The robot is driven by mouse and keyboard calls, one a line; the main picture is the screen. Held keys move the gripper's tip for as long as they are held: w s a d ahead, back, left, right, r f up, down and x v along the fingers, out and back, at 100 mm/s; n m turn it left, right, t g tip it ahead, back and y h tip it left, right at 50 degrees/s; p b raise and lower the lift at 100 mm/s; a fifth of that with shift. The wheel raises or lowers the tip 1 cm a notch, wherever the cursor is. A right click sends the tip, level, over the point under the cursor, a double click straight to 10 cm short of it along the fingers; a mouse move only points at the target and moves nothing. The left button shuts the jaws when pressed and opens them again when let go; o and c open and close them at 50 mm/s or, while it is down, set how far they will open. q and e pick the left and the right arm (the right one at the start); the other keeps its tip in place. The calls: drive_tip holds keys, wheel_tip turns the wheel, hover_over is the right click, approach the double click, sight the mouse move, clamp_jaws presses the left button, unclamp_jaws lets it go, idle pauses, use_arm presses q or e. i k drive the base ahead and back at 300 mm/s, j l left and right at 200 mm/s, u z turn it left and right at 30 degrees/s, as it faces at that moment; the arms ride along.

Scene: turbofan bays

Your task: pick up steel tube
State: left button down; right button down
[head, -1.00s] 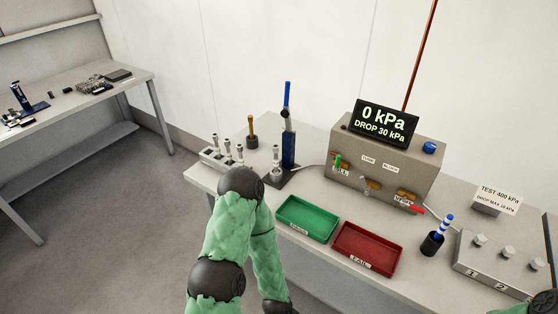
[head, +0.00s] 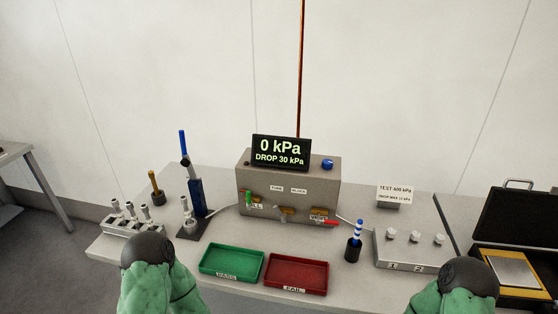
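Several short silver tube-like pieces stand upright in a pale rack (head: 133,227) at the left end of the bench; one silver piece (head: 145,212) stands near the rack's right end. Another silver piece (head: 190,223) stands on a dark base beside a blue upright tool. I cannot tell for certain which of these is the steel tube. Both my arms show only as green sleeves with dark joints at the bottom edge, the left one in front of the rack. Neither gripper is in view.
A green PASS tray (head: 231,277) and a red FAIL tray (head: 296,290) lie at the bench's front. Behind them stands a grey test box (head: 289,185) with a display reading 0 kPa. A dark cup (head: 353,251), a numbered block (head: 412,265) and an open case (head: 513,240) are right.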

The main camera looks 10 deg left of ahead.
sight(184, 201)
drive_tip(key=u, duration=0.35)
drive_tip(key=i+j+u, duration=0.15)
drive_tip(key=u, duration=0.25)
drive_tip(key=i+u, duration=0.1)
drive_tip(key=u, duration=0.3)
drive_tip(key=i+j+u, duration=0.1)
drive_tip(key=u, duration=0.25)
drive_tip(key=i+u, duration=0.25)
drive_tip(key=u, duration=0.15)
